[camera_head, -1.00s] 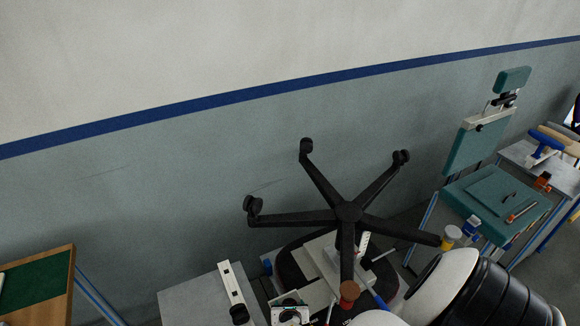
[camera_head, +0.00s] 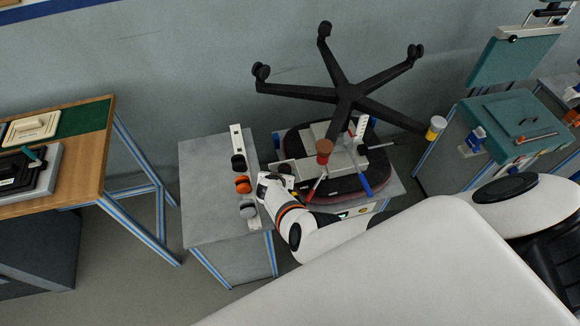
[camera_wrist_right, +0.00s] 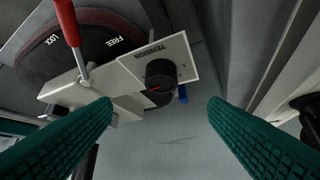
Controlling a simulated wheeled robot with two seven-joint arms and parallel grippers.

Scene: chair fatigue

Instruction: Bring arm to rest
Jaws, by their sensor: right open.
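My right arm (camera_head: 305,225) reaches in from the lower right in the head view, its wrist end beside the upturned chair's mechanism. In the wrist view the teal fingers of my right gripper (camera_wrist_right: 159,106) are wide apart with nothing between their tips. Ahead of them is a white plate marked TENSION (camera_wrist_right: 150,58) with a black knob (camera_wrist_right: 160,74). The chair base (camera_head: 346,94), black and five-legged, points its casters up over the dark seat (camera_head: 372,180) on a bench. A red lever (camera_wrist_right: 67,22) shows by LOCK and FREE labels. My left gripper is not in view.
A grey table (camera_head: 205,190) left of the chair carries a white rail with black, orange (camera_head: 242,185) and grey knobs. A wooden desk (camera_head: 88,178) stands further left. A teal seat and backrest (camera_head: 518,55) are at the right. Floor is open between desk and table.

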